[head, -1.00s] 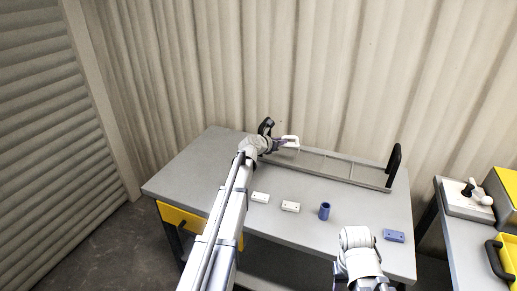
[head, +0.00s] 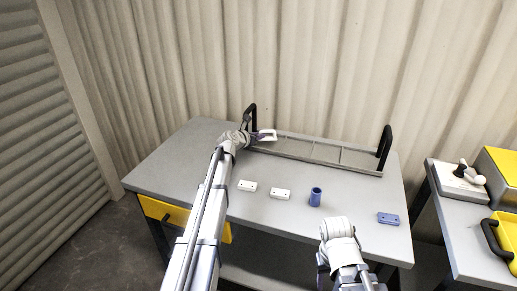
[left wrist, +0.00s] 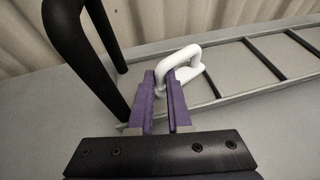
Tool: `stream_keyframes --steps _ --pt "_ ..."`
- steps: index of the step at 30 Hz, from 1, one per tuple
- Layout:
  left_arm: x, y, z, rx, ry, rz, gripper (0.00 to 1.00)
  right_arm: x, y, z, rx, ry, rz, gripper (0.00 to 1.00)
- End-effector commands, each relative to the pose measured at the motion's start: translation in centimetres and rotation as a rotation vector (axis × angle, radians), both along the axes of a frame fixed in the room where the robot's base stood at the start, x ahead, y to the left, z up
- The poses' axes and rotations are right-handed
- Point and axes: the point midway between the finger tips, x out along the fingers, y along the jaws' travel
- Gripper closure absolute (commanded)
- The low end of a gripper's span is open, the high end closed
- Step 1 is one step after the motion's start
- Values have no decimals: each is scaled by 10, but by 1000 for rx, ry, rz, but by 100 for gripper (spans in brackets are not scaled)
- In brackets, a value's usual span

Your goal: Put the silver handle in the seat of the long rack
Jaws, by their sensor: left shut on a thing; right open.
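The handle, a pale, nearly white loop (head: 268,134), is held by my left gripper (head: 256,137). In the left wrist view the purple fingers (left wrist: 165,82) are shut on one side of the loop (left wrist: 190,58). The long rack (head: 320,152), a grey frame with crossbars, lies along the table's back with a black upright handle at each end. The held loop is over the rack's left end, beside the left black handle (left wrist: 75,40). I cannot tell whether it touches the rack, and no seat is clearly seen. My right gripper (head: 322,268) is open, mostly hidden by its arm.
On the grey table (head: 170,165) are two white blocks (head: 247,186) (head: 280,194), a blue cup (head: 315,196) and a blue block (head: 388,218). A second table with yellow boxes (head: 500,230) stands at the right. The table's left part is clear.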

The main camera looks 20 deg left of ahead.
Motion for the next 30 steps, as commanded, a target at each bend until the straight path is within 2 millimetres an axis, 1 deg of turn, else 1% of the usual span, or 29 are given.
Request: stream_keyframes --steps 2,5,10,13,21,26,27,30 --pt "0 0 0 0 0 0 100 0 0 0 0 0 0 50" --pt "0 0 -7 0 0 0 100 0 0 -7 0 0 0 50" --pt "0 0 -29 0 0 0 100 0 0 -29 0 0 0 50" --pt "0 0 -38 0 0 0 100 0 0 -38 0 0 0 50" --pt "0 0 -36 0 0 0 100 0 0 -36 0 0 0 50" --pt "0 0 -40 0 0 0 100 0 0 -41 0 0 0 50" --pt "0 0 -39 0 0 0 80 0 0 -39 0 0 0 50" --pt "0 0 -39 0 0 0 69 0 0 -39 0 0 0 50"
